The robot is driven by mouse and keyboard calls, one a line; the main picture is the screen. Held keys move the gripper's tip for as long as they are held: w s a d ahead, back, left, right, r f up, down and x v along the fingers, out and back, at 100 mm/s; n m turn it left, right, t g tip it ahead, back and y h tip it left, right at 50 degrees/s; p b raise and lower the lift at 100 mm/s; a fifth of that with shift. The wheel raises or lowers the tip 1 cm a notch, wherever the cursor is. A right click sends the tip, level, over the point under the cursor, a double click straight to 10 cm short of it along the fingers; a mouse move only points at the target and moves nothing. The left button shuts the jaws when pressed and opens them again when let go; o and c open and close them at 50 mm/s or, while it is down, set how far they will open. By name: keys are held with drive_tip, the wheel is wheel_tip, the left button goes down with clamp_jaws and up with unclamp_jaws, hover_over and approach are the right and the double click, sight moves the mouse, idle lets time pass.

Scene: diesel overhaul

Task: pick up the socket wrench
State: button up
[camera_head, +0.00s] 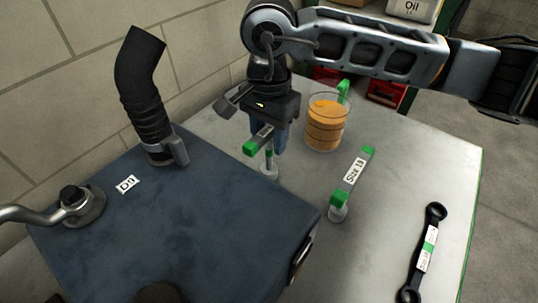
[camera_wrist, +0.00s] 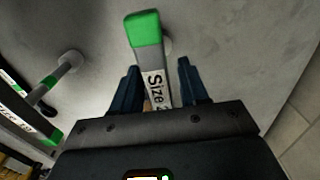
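A socket wrench with a grey handle, green ends and a "Size 2…" label (camera_wrist: 153,85) lies between my gripper's fingers in the wrist view; the rest of the label is cut off. In the head view this wrench (camera_head: 250,147) stands over the grey table beside the blue block, its socket end low on the table. My gripper (camera_head: 267,140) points down around its handle. The blue fingers (camera_wrist: 158,66) are apart, one on each side of the handle, with a gap visible at the right finger. A second socket wrench, labelled "Size 19" (camera_head: 354,172), stands further right.
A glass jar with orange contents (camera_head: 327,123) stands close right of my gripper. A black ring wrench (camera_head: 426,250) lies at the table's right. The blue block (camera_head: 190,230) with a black hose (camera_head: 145,85) fills the left. Table between the wrenches is clear.

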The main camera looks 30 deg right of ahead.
clamp_jaws()
drive_tip(key=shift+r, duration=0.15)
idle(0.4)
wheel_tip(320, 180, up, 10)
drive_tip(key=shift+f+b, duration=0.1)
drive_tip(key=shift+b, duration=0.9)
drive_tip(key=shift+c, duration=1.7)
unclamp_jaws()
clamp_jaws()
